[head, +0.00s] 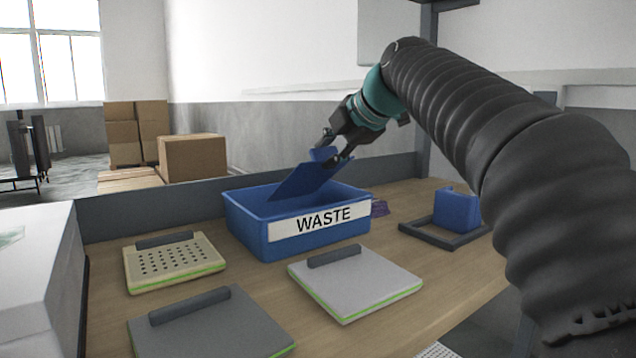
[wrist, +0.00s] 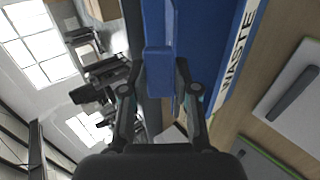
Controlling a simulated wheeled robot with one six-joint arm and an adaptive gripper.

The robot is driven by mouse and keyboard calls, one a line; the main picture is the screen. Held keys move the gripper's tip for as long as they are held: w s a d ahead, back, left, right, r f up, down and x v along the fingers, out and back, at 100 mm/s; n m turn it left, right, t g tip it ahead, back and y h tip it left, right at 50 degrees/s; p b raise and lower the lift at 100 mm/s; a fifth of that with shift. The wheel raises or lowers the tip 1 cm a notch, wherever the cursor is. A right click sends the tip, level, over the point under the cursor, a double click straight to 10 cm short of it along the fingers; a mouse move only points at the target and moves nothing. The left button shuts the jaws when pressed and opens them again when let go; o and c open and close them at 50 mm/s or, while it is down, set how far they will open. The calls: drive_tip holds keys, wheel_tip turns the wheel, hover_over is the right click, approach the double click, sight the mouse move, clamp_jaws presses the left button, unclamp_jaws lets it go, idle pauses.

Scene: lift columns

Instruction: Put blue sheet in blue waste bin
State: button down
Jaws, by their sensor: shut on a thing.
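The blue sheet (head: 303,183) is a flat blue panel with a raised blue block on it, tilted above the bin. My gripper (head: 336,158) is shut on the blue sheet by this block. In the wrist view the sheet's block (wrist: 159,72) sits between the fingers of my gripper (wrist: 160,90). The blue waste bin (head: 262,238) is an open box with a white WASTE label, standing on the wooden table. The sheet's lower part is over the bin's opening; I cannot tell whether it touches the inside. In the wrist view the bin wall (wrist: 212,75) runs beside the sheet.
A perforated plate (head: 175,262), a light grey plate (head: 355,280) and a dark grey plate (head: 210,330) lie in front of the bin. A blue block in a dark frame (head: 457,210) stands right. Cardboard boxes (head: 192,158) stand behind.

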sight(320, 177)
drive_tip(key=shift+a+f, duration=0.75)
drive_tip(key=shift+a, duration=0.3)
drive_tip(key=shift+f+b, duration=0.3)
drive_tip(key=shift+f, duration=1.55)
drive_tip(key=shift+f, duration=0.1)
drive_tip(key=c, duration=0.9)
unclamp_jaws()
drive_tip(key=shift+o, duration=0.2)
drive_tip(key=v, duration=1.2)
